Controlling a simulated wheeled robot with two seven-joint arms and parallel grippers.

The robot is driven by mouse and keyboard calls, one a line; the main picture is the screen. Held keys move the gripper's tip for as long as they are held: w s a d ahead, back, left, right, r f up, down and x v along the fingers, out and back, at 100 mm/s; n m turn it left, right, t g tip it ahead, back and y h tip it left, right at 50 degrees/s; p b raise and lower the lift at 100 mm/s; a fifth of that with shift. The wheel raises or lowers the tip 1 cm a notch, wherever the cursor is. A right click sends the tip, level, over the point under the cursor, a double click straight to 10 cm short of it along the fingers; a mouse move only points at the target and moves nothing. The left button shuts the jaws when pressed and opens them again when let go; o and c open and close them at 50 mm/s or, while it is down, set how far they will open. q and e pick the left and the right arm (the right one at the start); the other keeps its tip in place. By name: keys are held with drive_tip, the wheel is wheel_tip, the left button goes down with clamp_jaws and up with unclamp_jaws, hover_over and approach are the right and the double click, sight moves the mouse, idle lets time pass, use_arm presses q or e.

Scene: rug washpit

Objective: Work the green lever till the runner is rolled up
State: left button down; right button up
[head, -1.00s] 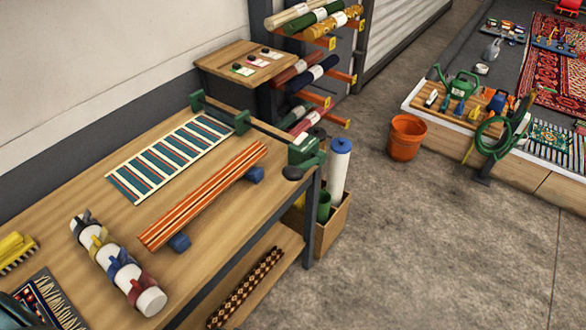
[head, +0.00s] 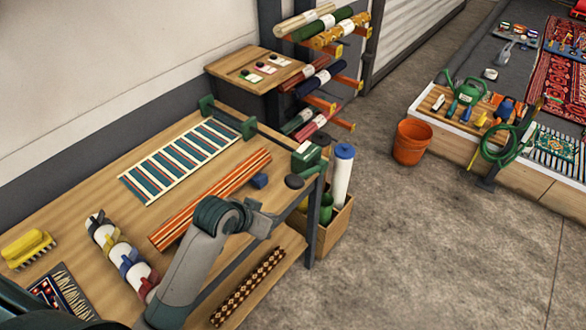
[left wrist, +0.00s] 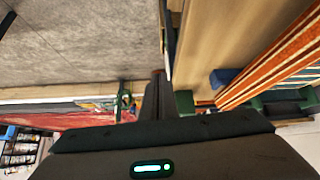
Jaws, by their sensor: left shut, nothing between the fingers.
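The runner (head: 180,160), with teal, white and orange stripes, lies flat on the workbench. Its far end reaches the roller bar between green brackets. The green lever's housing (head: 307,156) sits at the bar's right end, by the bench's right edge. A dark knob (head: 294,181) shows just below it; how it joins the lever is hard to make out. My left gripper (head: 266,218) is shut and empty, over the bench's front edge, nearer than the knob and apart from it. Its dark fingers also show in the left wrist view (left wrist: 156,97). My right gripper is out of view.
An orange striped roll (head: 215,195) rests on blue blocks beside the runner. A carton of rolls (head: 335,222) stands right of the bench.

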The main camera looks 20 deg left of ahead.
use_arm(q)
drive_tip(key=w+r+t, duration=0.1)
drive_tip(key=w+r, duration=0.1)
drive_tip(key=r, duration=0.6)
drive_tip(key=w+r+m+t+h, duration=0.1)
drive_tip(key=w+r, duration=0.2)
drive_tip(key=r, duration=0.6)
drive_tip(key=shift+d+r+p, duration=0.15)
drive_tip(key=shift+p, duration=0.3)
drive_tip(key=shift+w, duration=0.1)
drive_tip(key=p, duration=0.3)
hover_over(291, 179)
drive_tip(key=w, duration=0.2)
drive_tip(key=f, duration=0.6)
drive_tip(key=shift+d+f, duration=0.1)
drive_tip(key=shift+d, duration=0.25)
drive_tip(key=f, duration=0.1)
drive_tip(key=s+f+p, duration=0.1)
drive_tip(key=p, duration=0.1)
drive_tip(key=shift+s+a+f, duration=0.2)
drive_tip(key=shift+a+f, duration=0.05)
drive_tip(key=shift+f, duration=0.15)
drive_tip(key=shift+s+f, duration=0.2)
drive_tip(key=shift+f, duration=0.25)
drive_tip(key=shift+a+f, duration=0.1)
